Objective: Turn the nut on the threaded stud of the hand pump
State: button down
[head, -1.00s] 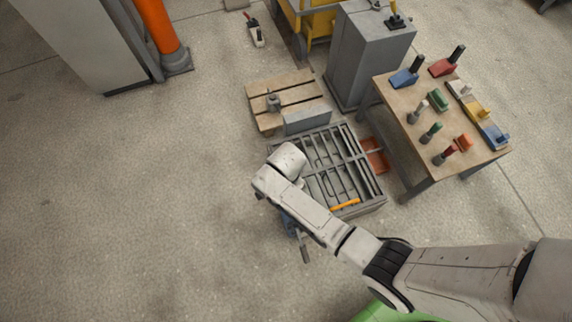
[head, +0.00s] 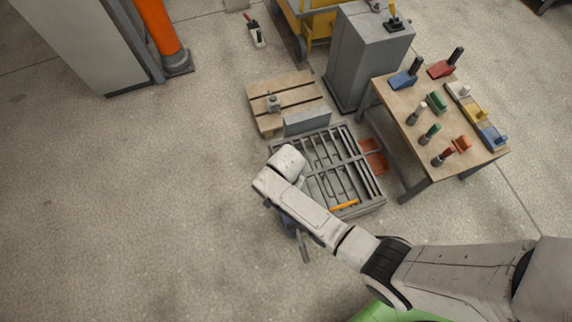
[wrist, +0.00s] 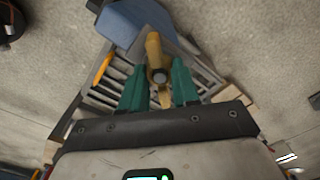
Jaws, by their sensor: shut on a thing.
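The hand pump shows in the wrist view as a blue body (wrist: 137,20) at the top. A brass-coloured part with a dark round end (wrist: 156,62), which looks like the stud with its nut, projects from it between my fingers. My gripper (wrist: 159,80) has two teal fingers, one on each side of this brass part, and is shut on it. Nut and stud cannot be told apart clearly, and the thread is too small to see.
A grey slatted mould frame (head: 372,197) lies beside my wrist, with an orange bar (head: 344,205) on it. A wooden pallet (head: 262,93) is behind it. A workbench with several tools (head: 400,95) stands right. The floor (head: 130,200) at left is clear.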

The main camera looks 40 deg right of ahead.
jog(key=shift+n+p, duration=0.4)
jog(key=shift+n, duration=1.3)
jog(key=shift+n+p, duration=0.4)
jog(key=shift+n, duration=1.3)
jog(key=shift+n, duration=0.4)
jog(key=shift+n+p, duration=0.4)
jog(key=shift+n, duration=0.9)
jog(key=shift+n+p, duration=0.3)
jog(key=shift+n, duration=1.5)
jog(key=shift+s, duration=0.1)
